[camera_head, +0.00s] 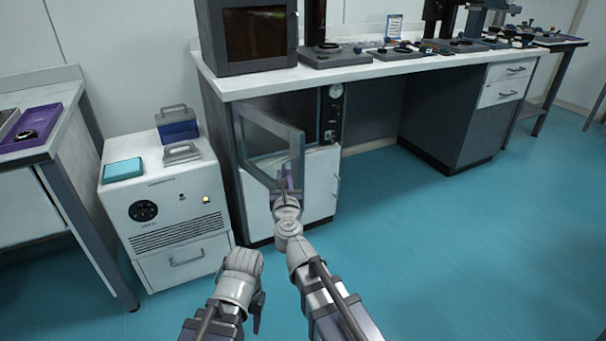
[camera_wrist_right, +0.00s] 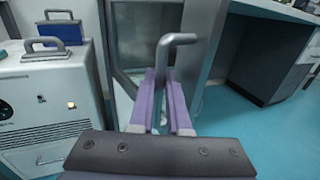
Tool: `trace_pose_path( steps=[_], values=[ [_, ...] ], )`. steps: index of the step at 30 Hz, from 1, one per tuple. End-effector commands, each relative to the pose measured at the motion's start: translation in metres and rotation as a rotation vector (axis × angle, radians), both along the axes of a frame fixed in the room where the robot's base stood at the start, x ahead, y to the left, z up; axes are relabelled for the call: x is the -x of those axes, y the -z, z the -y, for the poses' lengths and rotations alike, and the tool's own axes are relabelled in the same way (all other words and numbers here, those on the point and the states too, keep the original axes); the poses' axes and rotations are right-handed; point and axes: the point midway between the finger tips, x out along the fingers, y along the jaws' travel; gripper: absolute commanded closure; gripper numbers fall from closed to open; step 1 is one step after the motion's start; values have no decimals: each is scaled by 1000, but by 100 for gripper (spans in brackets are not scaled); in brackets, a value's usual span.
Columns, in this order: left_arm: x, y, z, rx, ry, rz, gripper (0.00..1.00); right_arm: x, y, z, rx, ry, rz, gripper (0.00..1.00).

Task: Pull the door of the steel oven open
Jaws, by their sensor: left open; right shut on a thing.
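The steel oven (camera_head: 331,112) is built in under the white bench, with a dial and controls on its right side. Its glass door (camera_head: 268,148) stands partly open, angled outward from the left side. My right gripper (camera_head: 287,187) is at the door's free edge. In the right wrist view its purple fingers (camera_wrist_right: 161,103) are shut on the grey bar handle (camera_wrist_right: 178,42). My left gripper (camera_head: 258,312) is low in the head view, open and apart from the oven.
A white cabinet unit (camera_head: 170,215) with a blue case (camera_head: 177,128) and a teal box (camera_head: 123,169) on top stands left of the oven. White cupboard doors (camera_head: 322,180) are below the oven. The teal floor (camera_head: 460,260) to the right is clear.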

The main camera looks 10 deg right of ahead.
Motion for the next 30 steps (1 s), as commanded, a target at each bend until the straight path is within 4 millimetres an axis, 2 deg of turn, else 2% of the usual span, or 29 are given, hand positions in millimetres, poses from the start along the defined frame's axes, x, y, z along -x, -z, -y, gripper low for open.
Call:
trace_pose_path(
  steps=[3, 9, 24, 25, 30],
  values=[
    [0, 0, 0, 0, 0, 0, 50, 1, 0, -18, 3, -15, 0, 100],
    [0, 0, 0, 0, 0, 0, 50, 3, 0, -32, 3, -23, 1, 100],
    [0, 0, 0, 0, 0, 0, 50, 3, 0, -36, 3, -26, 1, 100],
    [0, 0, 0, 0, 0, 0, 50, 3, 0, -36, 3, -26, 1, 84],
    [0, 0, 0, 0, 0, 0, 50, 4, 0, -36, 2, -24, 0, 65]
  ],
)
